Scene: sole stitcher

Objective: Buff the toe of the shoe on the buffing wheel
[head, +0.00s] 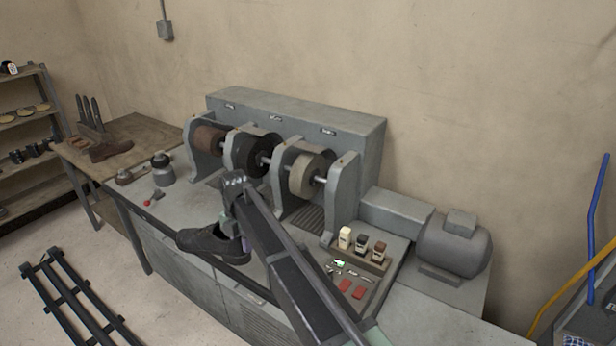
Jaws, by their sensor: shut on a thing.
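A black shoe (208,243) hangs at the front edge of the machine bench, its toe pointing left. My gripper (241,238) is shut on the shoe near its heel end; my arm hides most of the fingers and part of the heel. The finishing machine behind carries a brown wheel (207,138), a black wheel (243,150) and a pale, cream-coloured wheel (306,174), which looks like the buffing wheel. The shoe is in front of the wheels and apart from them.
Grey wheel guards (346,190) stand between the wheels. A tray (378,290) with small bottles and red pieces lies right of my arm, beside a motor (452,246). A grey pot (162,168) stands at the left.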

